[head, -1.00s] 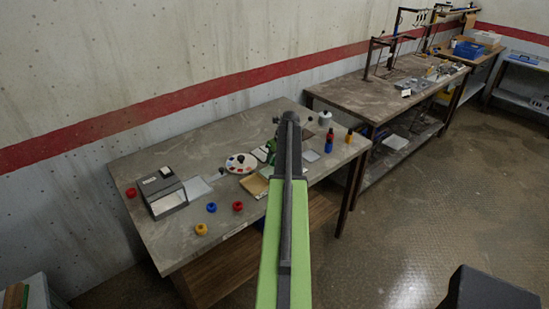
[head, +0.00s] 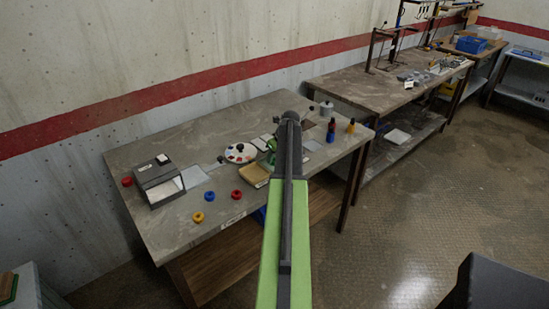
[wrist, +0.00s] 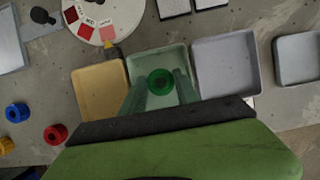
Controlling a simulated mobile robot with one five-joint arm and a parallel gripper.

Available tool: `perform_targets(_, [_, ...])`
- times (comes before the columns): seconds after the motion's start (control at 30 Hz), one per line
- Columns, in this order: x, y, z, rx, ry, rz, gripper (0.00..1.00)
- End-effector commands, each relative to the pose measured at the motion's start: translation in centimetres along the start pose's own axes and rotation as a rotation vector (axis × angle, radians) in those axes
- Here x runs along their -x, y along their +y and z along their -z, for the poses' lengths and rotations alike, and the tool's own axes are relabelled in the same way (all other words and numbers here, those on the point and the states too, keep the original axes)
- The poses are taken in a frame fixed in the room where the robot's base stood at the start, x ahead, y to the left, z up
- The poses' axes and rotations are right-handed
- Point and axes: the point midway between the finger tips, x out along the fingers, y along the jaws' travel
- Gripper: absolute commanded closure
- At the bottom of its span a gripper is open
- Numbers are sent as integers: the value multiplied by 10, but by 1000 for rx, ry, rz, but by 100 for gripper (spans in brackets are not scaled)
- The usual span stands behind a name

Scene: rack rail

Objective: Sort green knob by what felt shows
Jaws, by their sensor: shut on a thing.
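My gripper (wrist: 160,88) is shut on the green knob (wrist: 161,81), which shows as a green ring with a dark centre between the fingers. In the wrist view the knob is over the pale green tray (wrist: 143,59); its height above it is hard to tell. An ochre tray (wrist: 100,92) is to its left, a lilac-grey tray (wrist: 226,62) to its right, and a grey tray (wrist: 298,58) further right. A round white dial (wrist: 117,20) with red and pink patches and lettering lies at the upper left.
Blue (head: 209,195), red (head: 237,194) and yellow (head: 197,217) knobs lie loose near the bench's front edge. Another red knob (head: 127,181) lies by a grey box (head: 158,180). Bottles (head: 331,130) and a lidded pot (head: 326,109) stand at the right end.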

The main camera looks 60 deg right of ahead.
Motion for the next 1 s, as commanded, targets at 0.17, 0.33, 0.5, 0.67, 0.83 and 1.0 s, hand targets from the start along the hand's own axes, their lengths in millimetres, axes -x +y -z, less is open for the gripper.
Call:
perform_targets(0.17, [-1,0,1,0,0,0,100])
perform_targets(0.33, [-3,0,2,-1,0,0,100])
perform_targets(0.5, [-5,-1,2,-1,0,0,62])
perform_targets(0.67, [-4,-1,2,-1,0,1,41])
perform_targets(0.83, [-4,-1,2,-1,0,1,38])
perform_targets(1.0, [-3,-1,2,-1,0,1,38])
